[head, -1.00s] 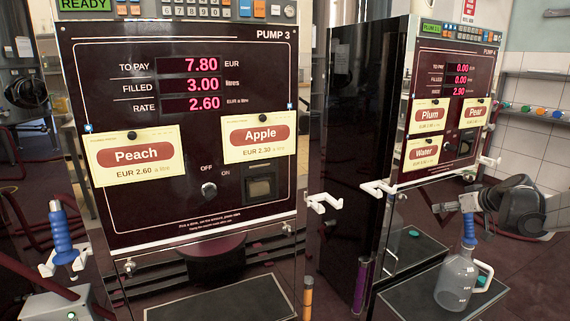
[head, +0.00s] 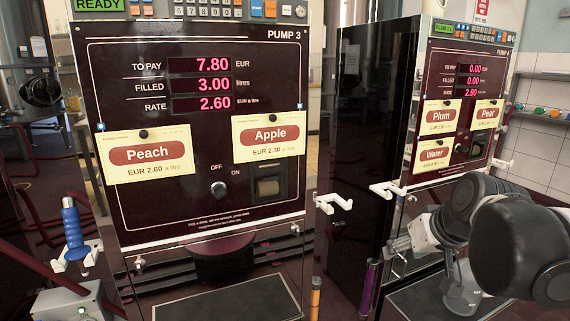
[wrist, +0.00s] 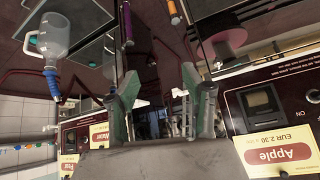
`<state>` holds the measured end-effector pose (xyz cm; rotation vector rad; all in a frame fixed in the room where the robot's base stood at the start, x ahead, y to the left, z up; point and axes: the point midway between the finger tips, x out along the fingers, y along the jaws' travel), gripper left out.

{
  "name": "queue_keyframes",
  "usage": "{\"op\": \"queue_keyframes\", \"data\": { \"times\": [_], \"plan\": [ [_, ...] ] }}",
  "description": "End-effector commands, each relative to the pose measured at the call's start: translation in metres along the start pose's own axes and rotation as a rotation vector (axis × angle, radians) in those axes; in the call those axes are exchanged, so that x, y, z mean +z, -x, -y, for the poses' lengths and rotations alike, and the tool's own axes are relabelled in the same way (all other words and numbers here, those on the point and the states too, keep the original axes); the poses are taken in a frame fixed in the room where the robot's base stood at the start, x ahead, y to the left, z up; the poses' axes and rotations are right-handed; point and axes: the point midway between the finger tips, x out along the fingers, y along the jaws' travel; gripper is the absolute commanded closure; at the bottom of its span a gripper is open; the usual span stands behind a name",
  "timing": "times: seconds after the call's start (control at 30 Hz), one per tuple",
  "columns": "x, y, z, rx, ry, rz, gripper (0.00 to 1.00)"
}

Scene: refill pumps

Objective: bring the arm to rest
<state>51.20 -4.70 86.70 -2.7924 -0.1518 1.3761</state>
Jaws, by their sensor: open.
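My gripper (head: 396,248) is at the right in the head view, low in front of pump 4, pointing left. In the wrist view its two green-grey fingers (wrist: 160,74) stand apart with nothing between them. My arm's dark, bulky links cover part of pump 4's lower area in the head view. A clear bottle (head: 461,297) stands on the pump 4 tray, partly hidden behind my arm. In the wrist view, turned upside down, the bottle (wrist: 52,38) shows with a blue-handled nozzle (wrist: 52,84) at its mouth, apart from my gripper.
Pump 3 (head: 130,215) shows 7.80 EUR, 3.00 litres and rate 2.60, with Peach and Apple cards. A blue nozzle (head: 73,228) hangs at its left. Pump 4 (head: 432,80) reads 0.00. White hooks (head: 334,202) jut out between the pumps. Pump 3's tray (head: 230,301) is bare.

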Motion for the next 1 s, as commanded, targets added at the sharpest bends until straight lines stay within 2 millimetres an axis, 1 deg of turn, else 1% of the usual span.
{"op": "queue_keyframes", "data": {
  "times": [0.03, 0.1, 0.2, 0.3, 0.5, 0.67, 0.73, 1.0],
  "plan": [
    [0.016, 0.007, 0.011, 0.006, 0.002, 0.007, 0.56],
    [0.036, 0.014, 0.021, 0.019, -0.002, 0.016, 0.56],
    [0.063, 0.023, 0.033, 0.036, -0.007, 0.025, 0.56],
    [0.087, 0.029, 0.042, 0.053, -0.011, 0.031, 0.56],
    [0.124, 0.036, 0.051, 0.079, -0.017, 0.035, 0.56],
    [0.148, 0.038, 0.055, 0.097, -0.02, 0.034, 0.56],
    [0.139, 0.05, 0.055, 0.099, -0.023, 0.034, 0.56],
    [0.111, 0.085, 0.058, 0.099, -0.023, 0.034, 0.56]
  ]
}}
